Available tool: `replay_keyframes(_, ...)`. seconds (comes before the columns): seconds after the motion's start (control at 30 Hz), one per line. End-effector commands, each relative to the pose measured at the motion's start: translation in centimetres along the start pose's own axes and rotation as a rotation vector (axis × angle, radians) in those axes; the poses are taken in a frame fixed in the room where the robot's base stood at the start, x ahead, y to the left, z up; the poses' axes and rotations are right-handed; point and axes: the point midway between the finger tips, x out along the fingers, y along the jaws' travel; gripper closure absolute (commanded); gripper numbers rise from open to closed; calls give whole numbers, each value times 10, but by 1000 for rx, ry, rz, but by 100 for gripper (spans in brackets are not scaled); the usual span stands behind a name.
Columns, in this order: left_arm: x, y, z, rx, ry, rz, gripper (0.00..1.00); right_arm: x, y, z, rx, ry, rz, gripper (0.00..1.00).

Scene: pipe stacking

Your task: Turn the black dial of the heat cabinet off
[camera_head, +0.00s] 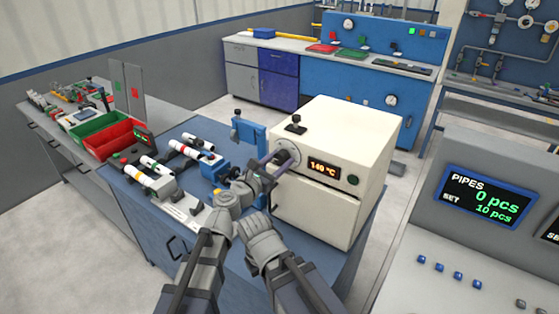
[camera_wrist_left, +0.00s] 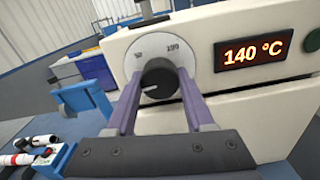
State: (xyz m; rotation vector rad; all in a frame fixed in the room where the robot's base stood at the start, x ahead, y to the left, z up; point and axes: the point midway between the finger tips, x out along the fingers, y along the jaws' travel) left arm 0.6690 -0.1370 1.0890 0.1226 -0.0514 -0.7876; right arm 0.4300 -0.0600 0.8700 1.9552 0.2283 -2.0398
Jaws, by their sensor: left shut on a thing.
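The heat cabinet (camera_head: 345,130) is a cream box on the blue bench. Its black dial (camera_wrist_left: 158,78) sits on a round pale scale plate (camera_wrist_left: 178,50) with a white mark pointing left and slightly down. The lit display (camera_wrist_left: 253,52) reads 140 °C in orange. My left gripper (camera_head: 279,159) is at the cabinet's front face, its purple fingers on either side of the dial and shut on it. In the head view the fingers partly hide the dial. My right gripper cannot be made out in either view.
A green button (camera_head: 353,179) is right of the display. A dark fitting (camera_head: 295,124) stands on the cabinet's top. White pipes (camera_head: 190,150) lie in holders on the bench to the left. Red (camera_head: 108,144) and green bins stand farther left. A console (camera_head: 487,200) is at the right.

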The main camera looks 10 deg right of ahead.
Motion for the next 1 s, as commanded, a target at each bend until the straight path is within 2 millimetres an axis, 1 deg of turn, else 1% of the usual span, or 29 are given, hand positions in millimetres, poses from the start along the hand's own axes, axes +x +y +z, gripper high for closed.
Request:
replay_keyframes(0.2, -1, -2, -1, -171, 1, -2, 100, 1, 0, 0, 0, 0, 0, 100)
replay_keyframes(0.5, -1, -2, -1, -333, 2, -3, 100, 1, 0, 0, 0, 0, 0, 100)
replay_keyframes(0.7, -1, -2, -1, -386, 2, -3, 100, 1, 0, 0, 0, 0, 0, 100)
replay_keyframes(1.0, -1, -3, -1, -406, 2, -3, 100, 1, 0, 0, 0, 0, 0, 100)
